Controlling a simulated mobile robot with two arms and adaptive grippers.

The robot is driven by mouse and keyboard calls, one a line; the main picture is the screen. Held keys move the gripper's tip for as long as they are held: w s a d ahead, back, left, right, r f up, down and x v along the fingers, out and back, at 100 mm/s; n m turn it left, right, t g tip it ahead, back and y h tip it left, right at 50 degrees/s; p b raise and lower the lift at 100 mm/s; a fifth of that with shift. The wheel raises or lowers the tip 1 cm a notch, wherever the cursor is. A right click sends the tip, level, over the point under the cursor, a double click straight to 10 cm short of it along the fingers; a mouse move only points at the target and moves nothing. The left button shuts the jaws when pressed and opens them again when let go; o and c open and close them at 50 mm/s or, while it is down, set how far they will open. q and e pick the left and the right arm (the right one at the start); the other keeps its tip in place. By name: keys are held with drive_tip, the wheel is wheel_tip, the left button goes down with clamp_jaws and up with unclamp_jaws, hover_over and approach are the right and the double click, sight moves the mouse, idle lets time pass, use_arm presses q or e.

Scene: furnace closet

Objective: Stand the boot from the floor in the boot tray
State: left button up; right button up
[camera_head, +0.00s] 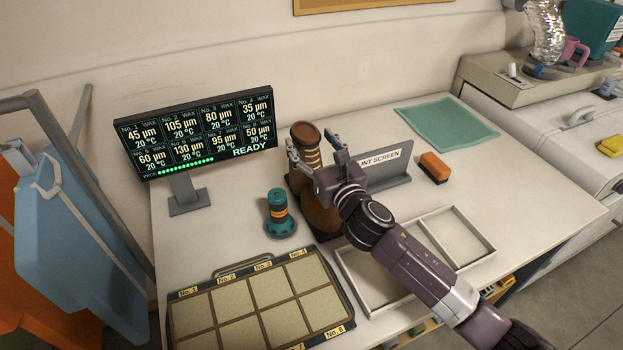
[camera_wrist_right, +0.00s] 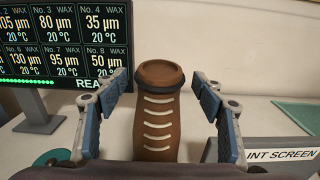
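A brown boot (camera_head: 305,137) with pale lace bars stands upright on the table, its shaft up and its lower part (camera_head: 318,215) partly hidden behind my right gripper. It rests on or in a dark flat tray (camera_head: 296,203), of which only parts show. My right gripper (camera_head: 311,147) is open at the boot's upper shaft. In the right wrist view the boot (camera_wrist_right: 158,115) stands between the two spread fingers, with a visible gap on each side. My left gripper is not in view.
A display (camera_head: 205,133) stands behind left. A teal-and-orange cylinder (camera_head: 279,214) is left of the boot. A grey sign (camera_head: 385,170), orange block (camera_head: 434,168), white divided tray (camera_head: 467,235) and compartment case (camera_head: 260,310) surround it. A green cloth (camera_head: 447,122) lies back right.

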clamp_jaws()
drive_tip(key=shift+r, duration=0.1)
idle(0.3)
